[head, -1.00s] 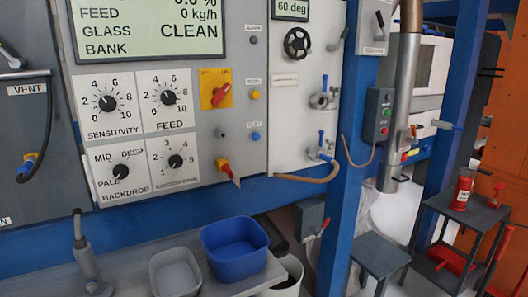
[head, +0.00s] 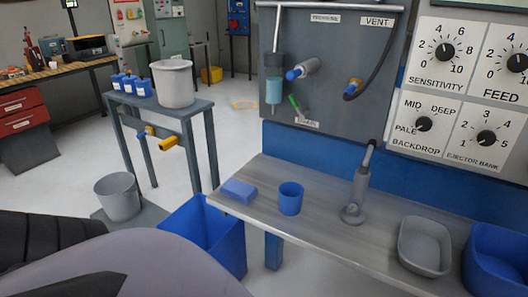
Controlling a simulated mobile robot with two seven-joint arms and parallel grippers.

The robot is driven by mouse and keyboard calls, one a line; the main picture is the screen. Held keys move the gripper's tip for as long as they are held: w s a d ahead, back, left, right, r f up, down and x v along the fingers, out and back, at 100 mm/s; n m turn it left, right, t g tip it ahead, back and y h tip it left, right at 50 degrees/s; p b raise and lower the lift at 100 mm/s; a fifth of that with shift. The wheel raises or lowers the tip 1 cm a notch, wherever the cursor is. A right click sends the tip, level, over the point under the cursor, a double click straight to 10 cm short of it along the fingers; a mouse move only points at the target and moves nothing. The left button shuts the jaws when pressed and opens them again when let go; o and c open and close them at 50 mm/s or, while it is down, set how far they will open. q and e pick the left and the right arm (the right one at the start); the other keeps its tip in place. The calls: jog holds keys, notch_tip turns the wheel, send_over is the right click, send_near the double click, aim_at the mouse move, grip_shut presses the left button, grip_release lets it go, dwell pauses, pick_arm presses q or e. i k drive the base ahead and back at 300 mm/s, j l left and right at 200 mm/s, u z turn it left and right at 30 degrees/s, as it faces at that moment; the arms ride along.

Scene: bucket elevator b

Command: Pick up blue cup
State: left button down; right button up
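The blue cup (head: 290,198) stands upright on the grey bench (head: 330,225) in front of the blue machine frame. A flat blue block (head: 238,191) lies to its left near the bench's end, and a grey hand tool on a round base (head: 356,195) stands to its right. Nothing is touching the cup. Part of my own arm fills the lower left of the head view. Neither of my grippers shows.
A grey tub (head: 425,247) and a blue tub (head: 497,262) sit at the bench's right. A large blue bin (head: 212,238) stands on the floor below the bench's left end, with a grey bucket (head: 119,197) beyond it. A side table (head: 160,104) holds a pale bucket and several blue bottles.

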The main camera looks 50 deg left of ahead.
aim_at(290, 194)
jog(key=u, duration=1.35)
